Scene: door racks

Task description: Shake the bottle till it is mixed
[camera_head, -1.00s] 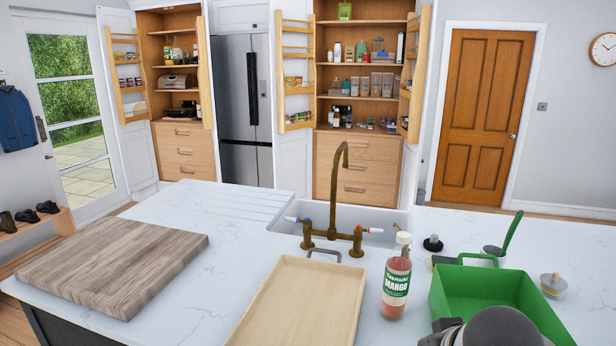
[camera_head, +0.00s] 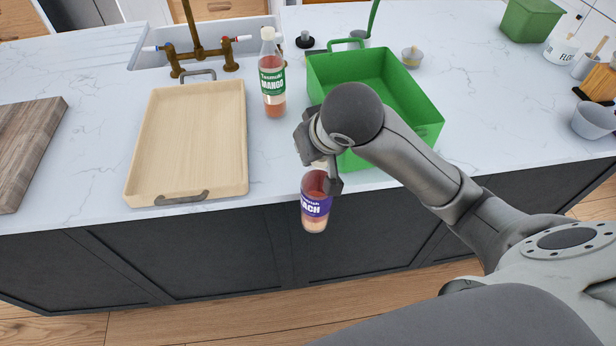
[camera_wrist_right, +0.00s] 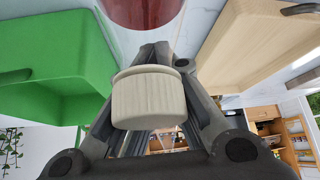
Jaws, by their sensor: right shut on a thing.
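My right gripper (camera_head: 326,165) is shut on a bottle with a purple "...ACH" label (camera_head: 315,204). It holds the bottle by its top, upright or nearly so, in front of the counter's front edge. In the right wrist view the cream cap (camera_wrist_right: 148,98) sits between the fingers, with part of the reddish bottle body (camera_wrist_right: 143,10) beyond it. The liquid looks reddish above and paler below. A second bottle with a green "MANGO" label (camera_head: 272,82) stands on the counter beside the tray. My left gripper is not in view.
A wooden tray (camera_head: 190,135) lies left of the mango bottle. A green bin (camera_head: 425,115) stands behind my right arm. A cutting board (camera_head: 22,150) is at far left, with the sink and brass tap (camera_head: 195,45) behind. The dark counter front (camera_head: 190,255) is close to the held bottle.

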